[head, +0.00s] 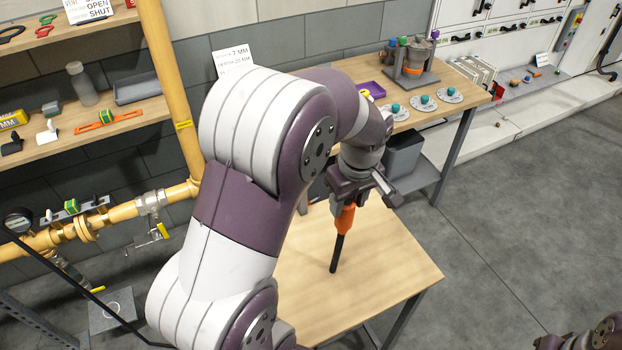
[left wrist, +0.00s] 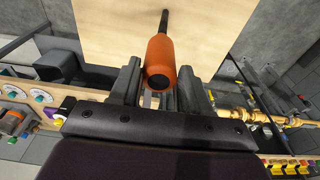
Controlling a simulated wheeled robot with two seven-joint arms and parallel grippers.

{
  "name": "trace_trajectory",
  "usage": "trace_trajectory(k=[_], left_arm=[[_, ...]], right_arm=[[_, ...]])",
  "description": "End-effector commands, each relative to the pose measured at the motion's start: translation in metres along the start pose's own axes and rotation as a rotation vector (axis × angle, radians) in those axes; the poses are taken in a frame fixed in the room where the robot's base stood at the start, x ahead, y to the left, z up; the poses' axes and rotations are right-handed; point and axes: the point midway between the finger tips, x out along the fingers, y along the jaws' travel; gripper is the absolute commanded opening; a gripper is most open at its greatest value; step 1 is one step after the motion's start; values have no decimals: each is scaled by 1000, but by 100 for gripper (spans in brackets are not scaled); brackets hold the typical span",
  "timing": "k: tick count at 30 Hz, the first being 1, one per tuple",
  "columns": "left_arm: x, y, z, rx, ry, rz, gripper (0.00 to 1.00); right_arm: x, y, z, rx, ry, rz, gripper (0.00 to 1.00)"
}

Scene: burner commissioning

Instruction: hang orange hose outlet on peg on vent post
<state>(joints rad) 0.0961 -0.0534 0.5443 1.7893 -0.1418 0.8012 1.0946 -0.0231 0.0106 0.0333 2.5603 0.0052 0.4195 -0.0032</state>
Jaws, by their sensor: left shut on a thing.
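My left gripper (head: 350,199) is shut on an orange cylindrical piece (head: 344,219), which looks like the hose outlet. A black stem points down from it over the wooden table. In the left wrist view the orange outlet (left wrist: 174,62) sits between the fingers (left wrist: 158,88), with a dark round end facing the camera and the black stem pointing away. A yellow upright pipe (head: 169,85) stands left of my arm and may be the vent post. I cannot make out a peg on it. Only part of my right arm shows at the bottom right corner; its fingertips are out of view.
The wooden table (head: 385,270) below the gripper looks clear. A back bench (head: 462,90) holds round discs and a grey fixture (head: 412,62). Yellow piping with valves (head: 110,217) runs at the left, below shelves (head: 78,130). My left arm hides the middle.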

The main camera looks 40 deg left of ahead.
Motion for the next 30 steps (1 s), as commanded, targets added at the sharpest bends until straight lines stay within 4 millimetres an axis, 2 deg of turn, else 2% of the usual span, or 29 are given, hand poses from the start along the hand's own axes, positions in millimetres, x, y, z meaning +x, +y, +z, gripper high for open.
trace_trajectory(k=[5, 18, 21, 26, 30], left_arm=[[-2, 0, -9, -2, 0, 0, 0], [8, 0, -108, -2, -1, -1, 0], [12, 0, -126, -1, -1, -1, 0], [15, 1, -140, 1, 0, 1, 0], [15, 1, -167, -2, -1, 0, 0]], right_arm=[[-6, 0, -1, 0, 0, 0, 43], [-51, 0, -6, 0, 0, 0, 43], [-57, 0, -7, 0, 0, 0, 43], [-62, 0, -7, 0, 0, 0, 43], [-79, 0, -9, 0, 0, 0, 43]])
